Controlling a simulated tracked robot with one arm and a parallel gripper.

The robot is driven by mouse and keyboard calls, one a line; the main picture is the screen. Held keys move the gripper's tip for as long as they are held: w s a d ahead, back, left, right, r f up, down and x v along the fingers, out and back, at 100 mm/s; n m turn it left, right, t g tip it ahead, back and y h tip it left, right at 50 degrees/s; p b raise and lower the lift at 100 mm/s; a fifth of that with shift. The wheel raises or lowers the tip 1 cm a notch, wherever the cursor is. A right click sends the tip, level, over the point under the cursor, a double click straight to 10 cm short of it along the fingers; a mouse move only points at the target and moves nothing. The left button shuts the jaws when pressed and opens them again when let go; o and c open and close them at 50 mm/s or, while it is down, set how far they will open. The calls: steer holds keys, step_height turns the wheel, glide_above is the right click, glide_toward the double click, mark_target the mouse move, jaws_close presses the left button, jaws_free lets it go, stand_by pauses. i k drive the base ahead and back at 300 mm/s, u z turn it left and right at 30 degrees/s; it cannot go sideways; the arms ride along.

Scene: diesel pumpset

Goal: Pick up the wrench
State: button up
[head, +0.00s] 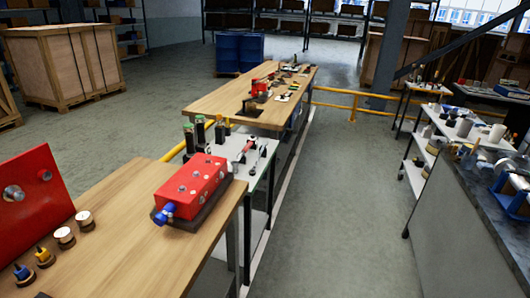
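I cannot make out a wrench for certain. A long, thin, silver-grey object (246,146) with a reddish end lies on the small white-topped table (262,153) in the middle; it is too small to tell whether it is the wrench. Several small tools and parts lie on the far wooden workbench (205,103), too small to name. My gripper is not in view.
Grey floor (345,190) is clear between benches and right-hand shelves. A yellow rail (350,108) and wooden crate (68,65) stand farther back.

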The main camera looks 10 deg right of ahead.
mark_target(263, 147)
steer(key=z, duration=0.4)
steer(key=i, duration=1.2)
steer(key=z, duration=0.55)
steer(key=i, duration=1.25)
steer(key=u, duration=0.35)
steer(key=i, duration=1.1)
steer(key=u, duration=0.3)
